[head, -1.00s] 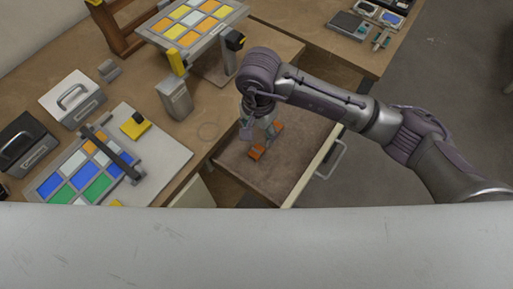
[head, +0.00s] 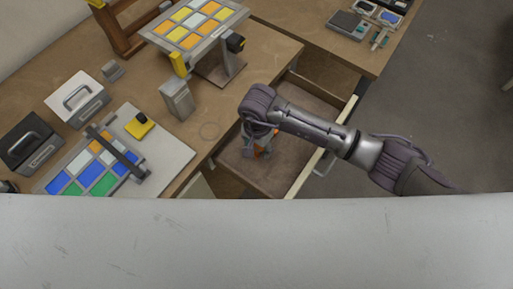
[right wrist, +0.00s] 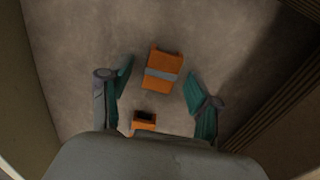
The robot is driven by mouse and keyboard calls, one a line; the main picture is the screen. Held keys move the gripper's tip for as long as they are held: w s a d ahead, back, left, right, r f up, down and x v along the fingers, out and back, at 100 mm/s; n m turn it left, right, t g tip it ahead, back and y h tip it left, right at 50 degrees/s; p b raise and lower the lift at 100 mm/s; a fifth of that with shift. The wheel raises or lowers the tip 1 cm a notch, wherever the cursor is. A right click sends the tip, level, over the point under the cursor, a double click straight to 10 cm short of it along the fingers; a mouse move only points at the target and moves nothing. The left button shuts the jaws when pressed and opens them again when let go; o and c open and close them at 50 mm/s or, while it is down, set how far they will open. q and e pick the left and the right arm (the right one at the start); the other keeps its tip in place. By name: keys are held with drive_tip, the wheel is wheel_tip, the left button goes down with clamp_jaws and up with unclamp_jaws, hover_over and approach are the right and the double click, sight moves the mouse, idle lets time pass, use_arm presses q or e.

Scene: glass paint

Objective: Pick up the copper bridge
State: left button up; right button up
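The copper bridge (head: 262,154) shows as a small orange piece in the open drawer, mostly hidden by my right gripper (head: 257,140) in the head view. In the right wrist view, an orange block with a grey band (right wrist: 163,70) lies on the drawer floor. A smaller orange part with a dark slot (right wrist: 144,121) shows nearer the palm; whether the two are joined I cannot tell. My right gripper (right wrist: 158,80) is open, with its teal-padded fingers apart on either side of the orange block and nothing clasped. My left gripper is not in view.
The open drawer (head: 243,176) has walls close around my right gripper. The workbench (head: 215,105) holds a grey post (head: 177,99), a glass panel on a stand (head: 196,25), metal cases and a board with coloured tiles (head: 175,150).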

sight(261, 149)
clamp_jaws()
drive_tip(key=shift+r, duration=0.15)
drive_tip(key=shift+r, duration=0.25)
drive_tip(key=r+b, duration=0.1)
drive_tip(key=r, duration=0.1)
drive_tip(key=d+r, duration=0.1)
drive_tip(key=shift+s+r+b, duration=0.2)
drive_tip(key=shift+r+b, duration=0.15)
drive_tip(key=shift+b, duration=0.05)
drive_tip(key=s+d+r+b, duration=0.2)
drive_tip(key=s+d+r, duration=0.3)
drive_tip(key=d, duration=0.4)
drive_tip(key=shift+s+d+r+b, duration=0.15)
drive_tip(key=shift+r+b, duration=0.15)
drive_tip(key=shift+r, duration=0.55)
drive_tip(key=shift+r, duration=0.15)
drive_tip(key=shift+r, duration=1.3)
